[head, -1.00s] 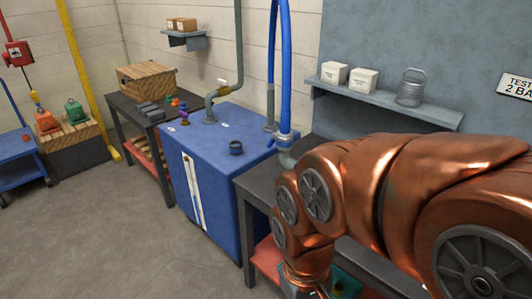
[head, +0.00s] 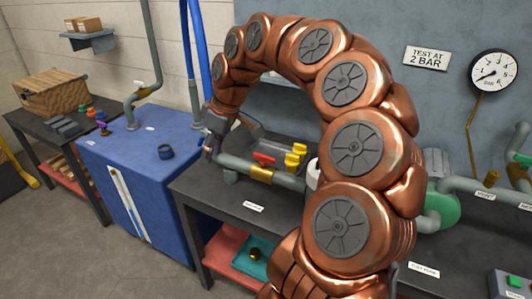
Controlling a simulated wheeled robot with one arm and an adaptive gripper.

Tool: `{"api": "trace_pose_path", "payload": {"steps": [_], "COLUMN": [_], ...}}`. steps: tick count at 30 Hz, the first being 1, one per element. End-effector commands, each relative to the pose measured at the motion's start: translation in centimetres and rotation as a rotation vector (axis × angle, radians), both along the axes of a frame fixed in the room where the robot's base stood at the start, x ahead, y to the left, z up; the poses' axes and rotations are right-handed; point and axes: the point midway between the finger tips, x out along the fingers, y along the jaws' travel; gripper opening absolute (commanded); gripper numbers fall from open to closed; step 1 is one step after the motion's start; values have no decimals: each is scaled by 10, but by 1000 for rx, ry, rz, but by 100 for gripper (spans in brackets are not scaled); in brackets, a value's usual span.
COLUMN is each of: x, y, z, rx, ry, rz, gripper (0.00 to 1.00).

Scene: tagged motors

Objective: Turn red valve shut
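The red valve handle (head: 264,158) sits on a brass valve body (head: 261,173) in a grey pipe, on the dark workbench in the middle of the head view. The handle looks roughly in line with the pipe. My gripper (head: 209,150) hangs at the end of my arched copper arm, left of the red handle and apart from it in the picture. It points downward near the pipe's left end. Its fingers are small and dark, so I cannot tell how far open they are. My arm hides part of the bench and pipework to the right.
Yellow fittings (head: 295,157) stand just right of the red handle. A blue tank (head: 150,185) stands left of the bench. A pressure gauge (head: 493,72) and a "TEST AT 2 BAR" sign (head: 427,58) are on the wall at right. Grey floor is free at lower left.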

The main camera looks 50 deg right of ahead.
Motion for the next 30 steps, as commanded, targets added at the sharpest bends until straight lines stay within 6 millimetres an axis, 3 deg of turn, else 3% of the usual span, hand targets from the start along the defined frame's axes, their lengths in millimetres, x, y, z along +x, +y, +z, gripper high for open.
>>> {"api": "trace_pose_path", "payload": {"steps": [1, 6, 9, 12, 18, 23, 30], "x": [9, 11, 2, -7, -14, -10, 2], "y": [-31, -127, -170, -198, -217, -215, -209], "z": [-4, -26, -40, -51, -61, -71, -101], "rx": [5, -12, -23, -35, -43, -42, -38], "ry": [-19, -58, -64, -63, -60, -58, -56], "rz": [-26, -91, -127, -152, -168, -166, -164], "gripper": [39, 39, 39, 39, 39, 39, 39]}}
